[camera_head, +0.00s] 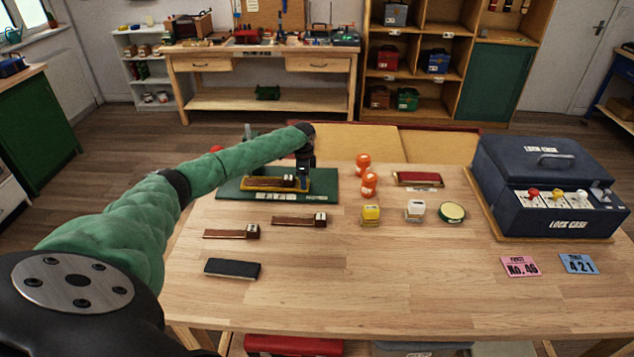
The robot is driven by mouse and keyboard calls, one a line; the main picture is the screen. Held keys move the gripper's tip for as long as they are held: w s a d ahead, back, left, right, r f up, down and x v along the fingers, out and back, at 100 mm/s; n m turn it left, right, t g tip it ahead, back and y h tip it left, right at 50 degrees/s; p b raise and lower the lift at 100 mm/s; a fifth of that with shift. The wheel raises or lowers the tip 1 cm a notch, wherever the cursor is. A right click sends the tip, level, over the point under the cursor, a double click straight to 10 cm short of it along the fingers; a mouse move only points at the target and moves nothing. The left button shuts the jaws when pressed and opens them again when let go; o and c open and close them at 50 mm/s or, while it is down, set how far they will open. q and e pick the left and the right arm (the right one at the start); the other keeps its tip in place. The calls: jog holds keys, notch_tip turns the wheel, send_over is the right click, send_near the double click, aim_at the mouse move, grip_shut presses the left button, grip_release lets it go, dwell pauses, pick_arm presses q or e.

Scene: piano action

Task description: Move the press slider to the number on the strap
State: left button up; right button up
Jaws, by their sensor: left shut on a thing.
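The press has a green base (325,188) near the back left of the table, with a row of small white labels along its front edge. A brass-edged bed (262,187) on it holds a dark brown strap piece with a white tag at its right end; any number there is too small to read. My left gripper (303,180) points down at the right end of this bed, shut on what looks to be the press slider, which its fingers mostly hide. My right gripper is not in view.
Two similar strap pieces (231,232) (300,221) and a black block (232,268) lie in front of the press. Orange (369,184), yellow (371,214) and white (415,210) stamps stand to the right. A blue lock case (545,185) and two tickets (520,266) (578,263) lie farther right. The front middle is clear.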

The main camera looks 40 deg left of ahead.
aim_at(293, 177)
pick_arm(q)
jog(key=s+a, duration=0.2)
jog(key=a, duration=0.1)
jog(key=shift+a, duration=0.2)
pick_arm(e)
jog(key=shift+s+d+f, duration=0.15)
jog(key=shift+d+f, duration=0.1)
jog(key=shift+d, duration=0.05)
pick_arm(q)
jog(key=o, duration=1.4)
jog(key=shift+r, duration=0.15)
jog(key=shift+r, duration=0.25)
notch_tip(293, 177, up, 6)
jog(key=shift+f+b, duration=0.25)
jog(key=shift+b, duration=1)
jog(key=shift+r, duration=0.75)
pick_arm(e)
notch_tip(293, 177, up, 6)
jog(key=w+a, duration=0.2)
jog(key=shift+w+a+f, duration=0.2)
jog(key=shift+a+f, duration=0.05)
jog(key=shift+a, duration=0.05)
